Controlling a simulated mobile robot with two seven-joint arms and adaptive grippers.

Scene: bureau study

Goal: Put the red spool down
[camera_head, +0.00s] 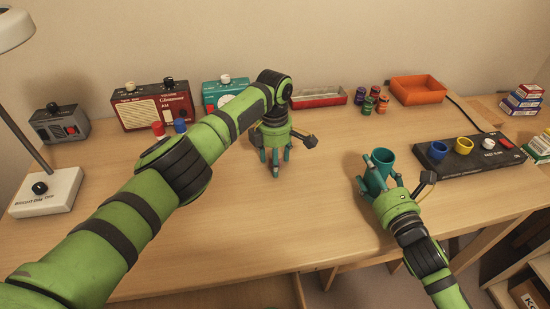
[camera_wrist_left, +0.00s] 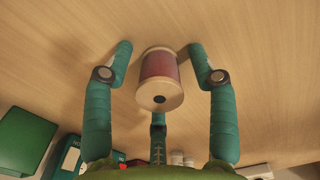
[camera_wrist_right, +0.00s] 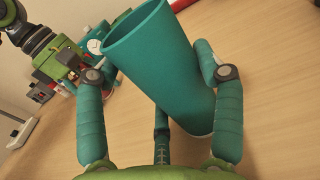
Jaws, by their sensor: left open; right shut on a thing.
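The red spool (camera_wrist_left: 158,65), with red thread and pale end discs, shows in the left wrist view between the fingers of my left gripper (camera_head: 275,166). The fingers are open, with a small gap on each side of the spool. It appears to be at the wooden desk top; its contact with the desk is hidden. In the head view the gripper's fingers point down over the middle of the desk, and I cannot make out the spool there. My right gripper (camera_head: 379,184) is shut on a teal cup (camera_wrist_right: 160,65), which is tilted in the right wrist view.
Several small spools (camera_head: 371,101) stand by an orange tray (camera_head: 417,91) and a red metal tray (camera_head: 318,97) at the back. A black panel (camera_head: 465,163) with coloured cups is at right. Radios (camera_head: 152,105) and a lamp (camera_head: 45,193) are at left. The desk's middle is mostly clear.

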